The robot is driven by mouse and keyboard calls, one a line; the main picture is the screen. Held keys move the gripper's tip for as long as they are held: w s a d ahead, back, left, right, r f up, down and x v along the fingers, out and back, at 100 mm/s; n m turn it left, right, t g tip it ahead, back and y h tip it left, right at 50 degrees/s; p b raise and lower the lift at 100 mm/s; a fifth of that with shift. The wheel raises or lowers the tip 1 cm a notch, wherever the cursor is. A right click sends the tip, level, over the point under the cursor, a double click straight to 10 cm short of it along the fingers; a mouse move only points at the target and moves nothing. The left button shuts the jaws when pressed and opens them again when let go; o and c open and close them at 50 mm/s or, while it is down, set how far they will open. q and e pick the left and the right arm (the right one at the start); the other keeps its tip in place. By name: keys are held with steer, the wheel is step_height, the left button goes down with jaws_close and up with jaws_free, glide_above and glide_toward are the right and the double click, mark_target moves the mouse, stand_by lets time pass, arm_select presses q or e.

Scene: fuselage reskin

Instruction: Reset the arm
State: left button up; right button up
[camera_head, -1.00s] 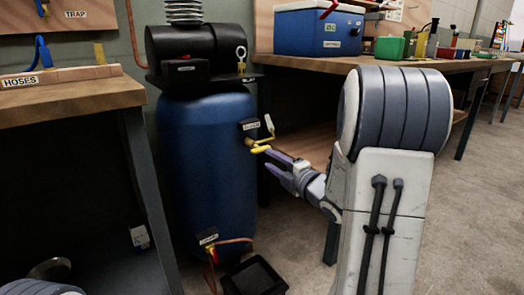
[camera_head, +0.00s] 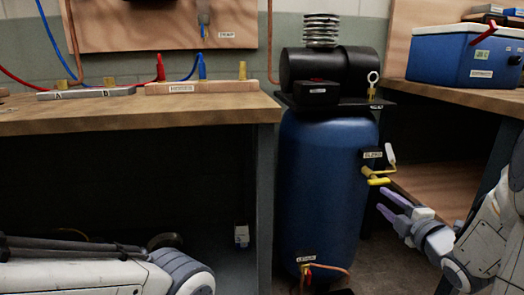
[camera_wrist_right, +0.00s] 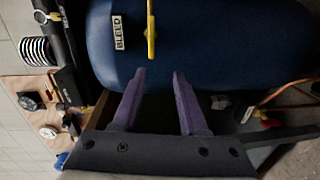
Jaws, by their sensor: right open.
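My right gripper (camera_head: 392,203) is open and empty beside the blue compressor tank (camera_head: 322,190). In the right wrist view its two purple fingers (camera_wrist_right: 158,88) are spread apart with nothing between them. The yellow bleed valve handle (camera_head: 378,175) stands out from the tank just above the fingertips, and it also shows in the right wrist view (camera_wrist_right: 151,32). The fingers look apart from it. My left arm shows at the lower left of the head view, but its gripper is out of the picture.
A wooden bench (camera_head: 140,115) with hoses stands at the left. A second bench on the right carries a blue cooler box (camera_head: 465,58). A valve with a red handle (camera_head: 307,272) and a copper pipe sit low on the tank.

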steer(key=s+a+m+g+p, duration=0.2)
steer(key=a+m+g+p, duration=0.15)
steer(key=a, duration=0.55)
steer(key=s+a+m+g+p, duration=0.2)
steer(key=a+m+g+p, duration=0.15)
steer(key=a, duration=0.65)
steer(key=s+a+r+m+g+p, duration=0.1)
steer(key=s+a+m+g+p, duration=0.3)
steer(key=s, duration=0.9)
steer(key=s+a+r+g+p, duration=0.1)
steer(key=s+a+g, duration=0.55)
steer(key=s, duration=0.55)
step_height(320, 180, up, 37)
steer(key=p, duration=3.7)
steer(key=shift+w+a, duration=0.2)
steer(key=shift+w, duration=0.05)
